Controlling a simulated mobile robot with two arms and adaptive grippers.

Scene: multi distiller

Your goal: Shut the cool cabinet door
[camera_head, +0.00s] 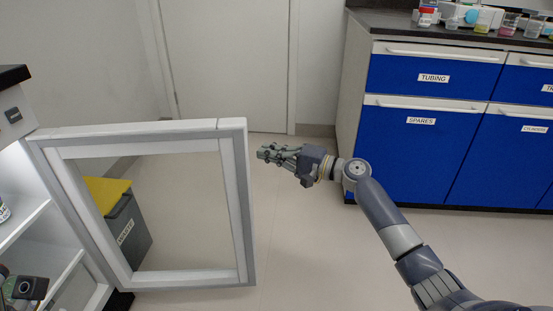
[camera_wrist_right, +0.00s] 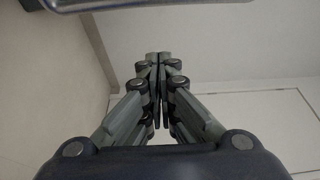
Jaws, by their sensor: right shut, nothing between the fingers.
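The cool cabinet door (camera_head: 236,200) has a white and grey frame around a clear pane. It stands wide open, swung out from the cabinet (camera_head: 15,130) at the left edge of the head view. Lit shelves show inside the cabinet. My right gripper (camera_head: 264,153) is shut and empty, just right of the door's free edge in the head view. Whether it touches the door cannot be told. In the right wrist view its fingers (camera_wrist_right: 158,58) meet at the tips with nothing between them.
A grey bin (camera_head: 128,228) with a yellow lid shows through the door pane. Blue drawers and cupboards (camera_head: 415,145) under a dark worktop (camera_head: 400,22) stand at the right, with glassware on top. The floor (camera_head: 320,245) between door and cupboards is clear apart from my right arm.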

